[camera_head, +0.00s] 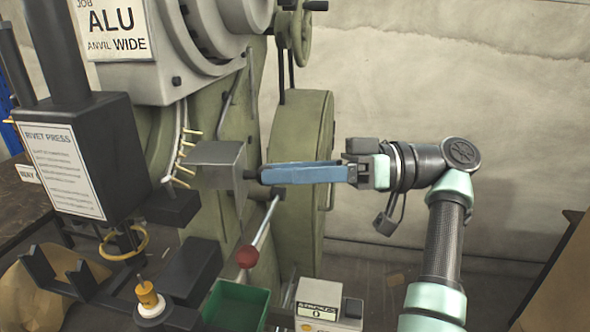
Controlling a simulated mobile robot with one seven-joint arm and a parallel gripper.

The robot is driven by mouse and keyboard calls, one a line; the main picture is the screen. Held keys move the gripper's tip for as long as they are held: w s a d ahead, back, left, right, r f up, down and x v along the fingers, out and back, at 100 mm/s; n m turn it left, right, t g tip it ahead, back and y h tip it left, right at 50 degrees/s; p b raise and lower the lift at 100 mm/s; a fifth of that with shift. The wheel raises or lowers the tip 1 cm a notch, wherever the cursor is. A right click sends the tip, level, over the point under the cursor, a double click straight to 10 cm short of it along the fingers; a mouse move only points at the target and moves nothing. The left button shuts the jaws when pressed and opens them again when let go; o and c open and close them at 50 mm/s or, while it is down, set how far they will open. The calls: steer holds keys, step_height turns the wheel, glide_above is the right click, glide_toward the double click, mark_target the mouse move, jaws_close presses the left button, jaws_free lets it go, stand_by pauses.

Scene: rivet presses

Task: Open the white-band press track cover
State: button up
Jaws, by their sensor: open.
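The rivet press (75,160) stands at the left, with a dark head and a printed label. A curved pale track (178,135) with several brass rivets runs down beside the head. A grey metal box-like part (222,163), which looks like the track cover, sits just right of the track; a small dark knob (250,174) projects from its right side. Rivets show to its left. My gripper (264,175) reaches in from the right with long blue fingers. Its tips are at the knob; contact cannot be told. It is open, seen edge-on, so the gap hardly shows.
A red-ball lever (247,256) rises below the fingers. A green bin (236,306) and a counter box reading 0 (325,312) stand at the bottom. A green wheel housing (300,190) is behind the fingers. A yellow ring (124,243) hangs under the head.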

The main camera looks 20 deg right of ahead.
steer(key=b+v, duration=0.1)
steer(key=v, duration=0.6)
steer(key=shift+d, duration=0.25)
steer(key=shift+s+a+f, duration=0.1)
steer(key=shift+s, duration=0.05)
stand_by(0.3)
